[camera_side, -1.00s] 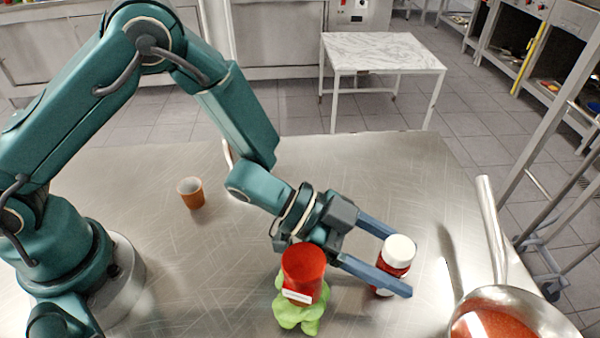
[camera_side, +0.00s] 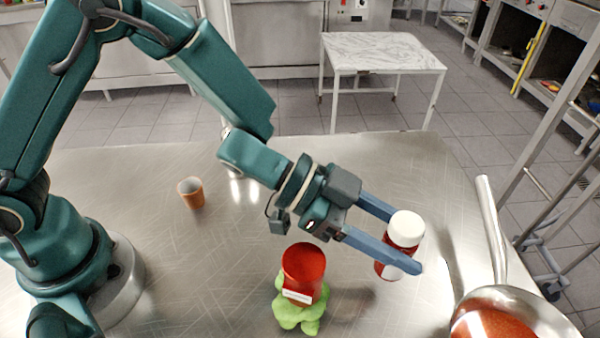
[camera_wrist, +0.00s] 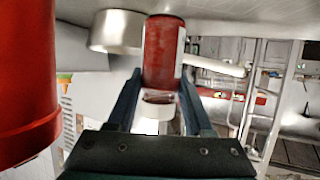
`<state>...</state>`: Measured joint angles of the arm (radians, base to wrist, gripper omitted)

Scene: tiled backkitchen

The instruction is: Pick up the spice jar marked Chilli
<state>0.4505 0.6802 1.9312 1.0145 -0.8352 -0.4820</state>
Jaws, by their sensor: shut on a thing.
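A spice jar with a white lid and red contents (camera_side: 405,232) is held between the two blue fingers of my gripper (camera_side: 400,240). My gripper is shut on the jar, which is close to upright and appears lifted off the steel table. In the wrist view the same jar (camera_wrist: 163,55) sits between the fingertips, with its white lid toward the camera. A pale label shows only at its edge, and I cannot read any name on it.
A red container with a white label (camera_side: 303,268) stands with a lumpy green thing (camera_side: 298,315) on the steel table (camera_side: 240,290). A pan of red sauce (camera_side: 500,322) is at right, its handle pointing back. A small orange-brown cup (camera_side: 191,193) stands at left.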

